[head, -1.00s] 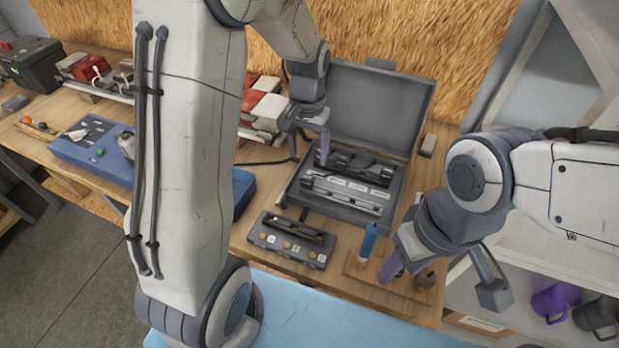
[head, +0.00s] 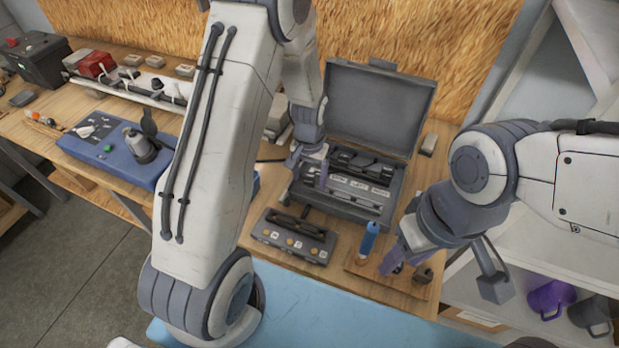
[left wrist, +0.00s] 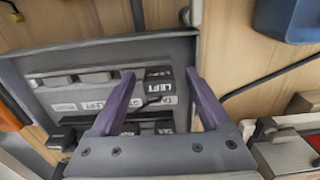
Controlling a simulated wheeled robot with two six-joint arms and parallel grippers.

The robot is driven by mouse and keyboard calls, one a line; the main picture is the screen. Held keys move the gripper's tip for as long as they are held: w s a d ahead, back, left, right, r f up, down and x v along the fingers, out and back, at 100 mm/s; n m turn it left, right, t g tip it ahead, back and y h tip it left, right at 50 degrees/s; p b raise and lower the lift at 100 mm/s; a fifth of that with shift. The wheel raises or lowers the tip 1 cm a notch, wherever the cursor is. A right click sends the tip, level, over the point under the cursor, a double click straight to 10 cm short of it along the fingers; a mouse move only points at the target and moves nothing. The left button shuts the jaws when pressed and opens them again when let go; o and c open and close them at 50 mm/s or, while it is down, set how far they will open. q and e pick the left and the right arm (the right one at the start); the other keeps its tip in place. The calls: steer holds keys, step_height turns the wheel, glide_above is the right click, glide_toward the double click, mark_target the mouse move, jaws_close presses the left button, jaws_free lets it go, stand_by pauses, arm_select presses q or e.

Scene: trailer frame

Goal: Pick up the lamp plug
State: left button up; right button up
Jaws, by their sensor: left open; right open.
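An open grey case (head: 385,208) stands on the bench with its lid up. Dark parts and white label strips lie in it. I cannot tell for sure which part is the lamp plug. My left gripper (head: 310,168) is over the left side of the case, open and empty. In the left wrist view its purple fingers (left wrist: 160,92) spread over the black blocks and labels. My right gripper (head: 400,262) is open beside a wooden block, away from the case.
A grey box with round knobs (head: 293,236) sits in front of the case. A blue-handled tool (head: 369,238) stands in the wooden block (head: 385,284). A dark cable (left wrist: 265,78) runs beside the case. A blue board (head: 100,155) lies further left.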

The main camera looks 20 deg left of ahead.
mark_target(315, 176)
arm_select(q)
steer(key=c, duration=0.9)
steer(key=shift+r, duration=0.1)
steer(key=shift+w+r, duration=0.1)
steer(key=shift+r, duration=0.35)
steer(key=r+b, duration=0.1)
steer(key=d+r+b, duration=0.1)
steer(key=r, duration=0.1)
steer(key=shift+d+r, duration=0.2)
steer(key=shift+r, duration=0.1)
steer(key=shift+s+d+r+b, duration=0.1)
steer(key=shift+d+r+b, duration=0.2)
steer(key=shift+d+r, duration=1.1)
steer(key=shift+s+d+r+b, duration=0.2)
steer(key=shift+d+r, duration=0.55)
steer(key=shift+d, duration=1.3)
steer(key=shift+s+d+r+b, duration=0.1)
steer(key=shift+d+r+b, duration=0.25)
steer(key=shift+d+r, duration=1.05)
